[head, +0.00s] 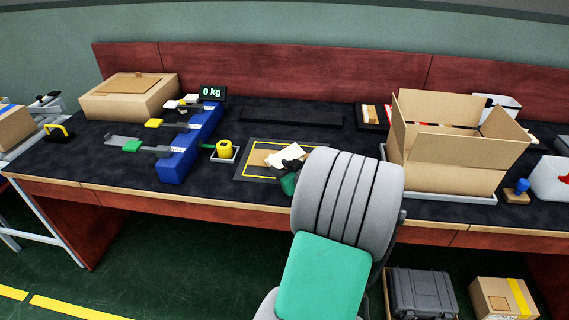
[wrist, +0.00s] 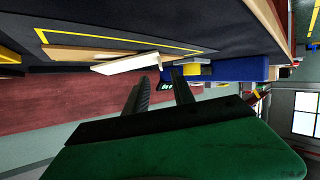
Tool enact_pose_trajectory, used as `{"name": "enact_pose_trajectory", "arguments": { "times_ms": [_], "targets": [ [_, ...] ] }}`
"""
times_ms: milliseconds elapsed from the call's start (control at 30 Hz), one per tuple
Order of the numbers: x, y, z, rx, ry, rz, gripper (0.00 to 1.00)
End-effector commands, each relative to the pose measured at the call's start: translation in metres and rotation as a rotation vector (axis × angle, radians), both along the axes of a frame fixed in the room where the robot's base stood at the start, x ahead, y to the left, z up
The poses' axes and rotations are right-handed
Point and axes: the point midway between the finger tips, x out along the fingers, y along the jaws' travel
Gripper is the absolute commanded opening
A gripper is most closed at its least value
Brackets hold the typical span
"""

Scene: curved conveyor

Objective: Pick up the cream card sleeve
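The cream card sleeve (head: 286,156) lies tilted on a flat tan cardboard piece (head: 261,157) inside the yellow-outlined mat (head: 243,173). In the wrist view the sleeve (wrist: 128,64) is a pale slab seen nearly edge-on, with the cardboard piece (wrist: 75,54) beside it. My gripper (head: 294,165) is at the right end of the sleeve in the head view. In the wrist view my gripper (wrist: 160,76) has its two dark fingers apart, with the sleeve's near end just beyond the fingertips. I cannot tell whether they touch. My arm hides the mat's right side.
A large open carton (head: 450,160) stands to the right. A dark bar (head: 291,117) lies behind the mat. The bench's front strip is mostly clear.

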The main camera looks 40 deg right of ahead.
Motion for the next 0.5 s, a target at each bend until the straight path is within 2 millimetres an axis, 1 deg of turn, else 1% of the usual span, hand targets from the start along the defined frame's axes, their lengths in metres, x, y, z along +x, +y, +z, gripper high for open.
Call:
{"name": "enact_pose_trajectory", "arguments": {
  "times_ms": [300, 400, 500],
  "targets": [
    [0.047, -0.009, -0.022, 0.002, 0.003, 0.002, 0.3],
    [0.053, -0.011, -0.024, 0.0, 0.003, 0.0, 0.3],
    [0.053, -0.011, -0.023, 0.0, 0.003, -0.001, 0.3]
  ]
}}
